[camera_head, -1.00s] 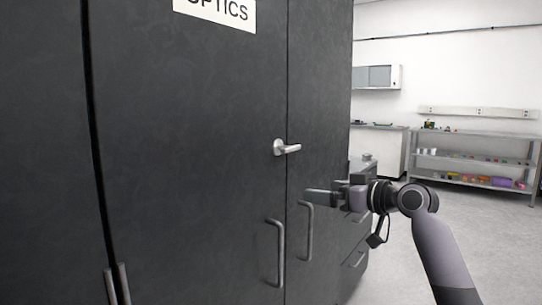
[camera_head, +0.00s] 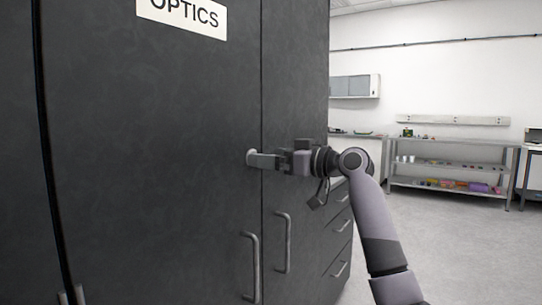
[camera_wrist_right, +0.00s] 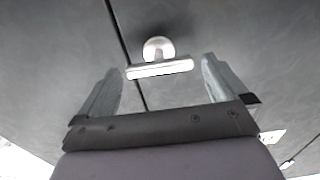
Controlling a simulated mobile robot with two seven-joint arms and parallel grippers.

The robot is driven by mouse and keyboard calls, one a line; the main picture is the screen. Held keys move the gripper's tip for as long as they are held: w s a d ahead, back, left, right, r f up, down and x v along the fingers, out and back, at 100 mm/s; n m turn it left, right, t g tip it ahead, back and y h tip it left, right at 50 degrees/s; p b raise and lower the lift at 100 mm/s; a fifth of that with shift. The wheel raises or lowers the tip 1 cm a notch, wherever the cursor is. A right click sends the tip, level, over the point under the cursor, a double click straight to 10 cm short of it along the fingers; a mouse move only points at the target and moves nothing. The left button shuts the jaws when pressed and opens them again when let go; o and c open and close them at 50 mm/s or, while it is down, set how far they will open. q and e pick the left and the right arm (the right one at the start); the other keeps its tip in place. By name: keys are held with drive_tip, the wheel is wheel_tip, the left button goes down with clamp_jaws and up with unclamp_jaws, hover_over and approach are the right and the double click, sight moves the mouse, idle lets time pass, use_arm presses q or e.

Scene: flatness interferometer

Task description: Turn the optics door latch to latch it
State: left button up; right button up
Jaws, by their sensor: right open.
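The optics door latch is a silver lever handle on a round base on the dark cabinet door. In the head view only its round base (camera_head: 252,157) shows, and my right gripper (camera_head: 262,160) covers the lever. In the right wrist view the latch lever (camera_wrist_right: 160,68) lies about level, just beyond and between the two fingertips of my right gripper (camera_wrist_right: 160,75). The gripper is open, with a finger on either side and apart from the lever. The optics door (camera_head: 155,150) looks closed, with its white OPTICS label (camera_head: 183,15) above. My left gripper is not in view.
Vertical bar handles (camera_head: 251,268) stand below the latch on both sides of the door seam. Drawers (camera_head: 341,225) are at the cabinet's right. A metal shelf (camera_head: 447,187) with small items stands far back right, with clear floor before it.

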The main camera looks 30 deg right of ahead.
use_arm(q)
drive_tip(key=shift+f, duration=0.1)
use_arm(e)
drive_tip(key=shift+w+a, duration=0.1)
drive_tip(key=shift+w, duration=0.15)
drive_tip(key=c, duration=1)
drive_tip(key=shift+o, duration=0.2)
